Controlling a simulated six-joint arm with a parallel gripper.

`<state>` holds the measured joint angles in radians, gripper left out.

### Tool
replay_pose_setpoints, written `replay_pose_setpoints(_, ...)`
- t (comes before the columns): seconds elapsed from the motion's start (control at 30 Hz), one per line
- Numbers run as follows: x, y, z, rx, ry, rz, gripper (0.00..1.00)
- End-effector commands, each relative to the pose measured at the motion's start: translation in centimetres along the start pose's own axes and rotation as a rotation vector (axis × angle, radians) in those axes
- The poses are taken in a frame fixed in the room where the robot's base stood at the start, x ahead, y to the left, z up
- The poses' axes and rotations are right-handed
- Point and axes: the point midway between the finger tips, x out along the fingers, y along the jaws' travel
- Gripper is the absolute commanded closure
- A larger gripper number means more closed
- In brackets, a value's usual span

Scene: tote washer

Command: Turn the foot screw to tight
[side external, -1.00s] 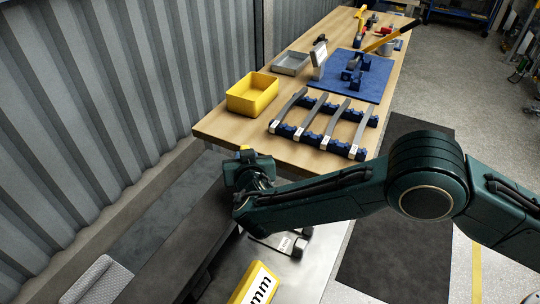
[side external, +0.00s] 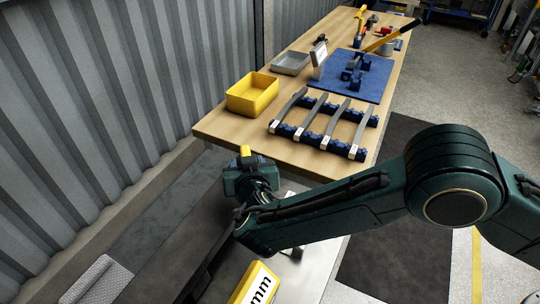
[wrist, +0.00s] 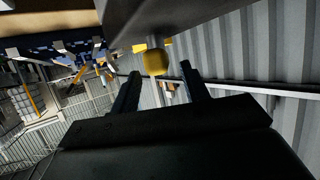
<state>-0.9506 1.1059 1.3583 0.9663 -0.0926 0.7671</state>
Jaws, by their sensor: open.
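The foot screw (wrist: 157,62) shows in the wrist view as a rounded yellow knob on a short pale shaft, under the edge of a large dark grey body (wrist: 185,15). My gripper (wrist: 160,69) is open, with its two dark fingers pointing towards the knob. The knob appears between the fingertips in the picture, a little beyond them; I cannot tell whether anything touches. In the side external view my wrist is low before the near end of the workbench, and the fingers and the screw cannot be made out there.
A wooden workbench (side external: 215,128) holds a yellow bin (side external: 252,95), a grey tray (side external: 291,63), a blue mat (side external: 375,88) and a rack of metal strips (side external: 321,122). A corrugated wall (side external: 100,90) stands at left. A yellow block marked "mm" (side external: 255,284) is low in front.

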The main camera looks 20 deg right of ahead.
Motion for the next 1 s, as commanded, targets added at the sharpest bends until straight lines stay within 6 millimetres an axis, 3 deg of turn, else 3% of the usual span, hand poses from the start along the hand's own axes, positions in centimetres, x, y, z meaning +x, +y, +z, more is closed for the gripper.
replay_pose_setpoints(0.3, -5.6, -0.1, 0.0, -0.002, 0.0, -0.003, 0.55)
replay_pose_setpoints(0.5, -8.2, -0.1, 0.0, 0.0, 0.0, -0.003, 0.55)
replay_pose_setpoints(0.7, -9.3, 0.0, 0.0, -0.001, -0.001, -0.002, 0.55)
replay_pose_setpoints(1.0, -9.5, 0.0, 0.0, 0.0, -0.001, -0.001, 0.55)
